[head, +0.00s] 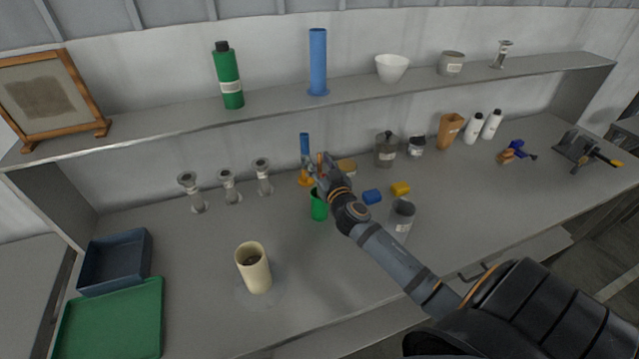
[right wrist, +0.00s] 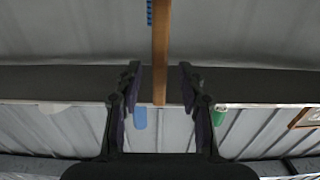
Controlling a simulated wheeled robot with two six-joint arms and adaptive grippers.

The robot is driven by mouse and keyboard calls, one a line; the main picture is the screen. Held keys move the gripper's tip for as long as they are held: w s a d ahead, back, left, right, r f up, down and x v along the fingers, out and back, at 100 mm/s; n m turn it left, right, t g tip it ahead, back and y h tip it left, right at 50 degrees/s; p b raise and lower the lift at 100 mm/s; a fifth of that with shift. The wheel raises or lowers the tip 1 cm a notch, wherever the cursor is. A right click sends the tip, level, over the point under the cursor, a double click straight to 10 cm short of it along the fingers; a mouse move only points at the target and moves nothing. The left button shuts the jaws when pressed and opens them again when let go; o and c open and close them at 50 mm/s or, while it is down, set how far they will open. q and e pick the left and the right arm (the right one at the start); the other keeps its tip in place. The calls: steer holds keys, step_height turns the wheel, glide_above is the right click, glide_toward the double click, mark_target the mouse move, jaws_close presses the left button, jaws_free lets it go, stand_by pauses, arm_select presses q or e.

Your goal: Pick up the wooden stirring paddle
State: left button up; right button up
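The wooden stirring paddle (right wrist: 161,50) shows in the right wrist view as a long brown bar running down from the top edge between my right fingers. My right gripper (right wrist: 160,72) is open around it, with a gap on each side. In the head view my right gripper (head: 321,166) is over the middle of the bench, just above a green cup (head: 319,207). The paddle is mostly hidden by the gripper there, and I cannot tell where its lower end rests. My left gripper is not in view.
A blue cylinder on an orange base (head: 305,147) stands close behind the gripper. A grey cup (head: 402,217), blue block (head: 372,197) and yellow block (head: 400,188) lie to the right. A cream beaker (head: 253,268) stands at front left. A shelf (head: 280,106) runs behind.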

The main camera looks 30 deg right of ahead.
steer(key=shift+w+f, duration=0.1)
steer(key=shift+w, duration=0.1)
steer(key=shift+s, duration=0.15)
steer(key=c, duration=0.3)
jaws_close()
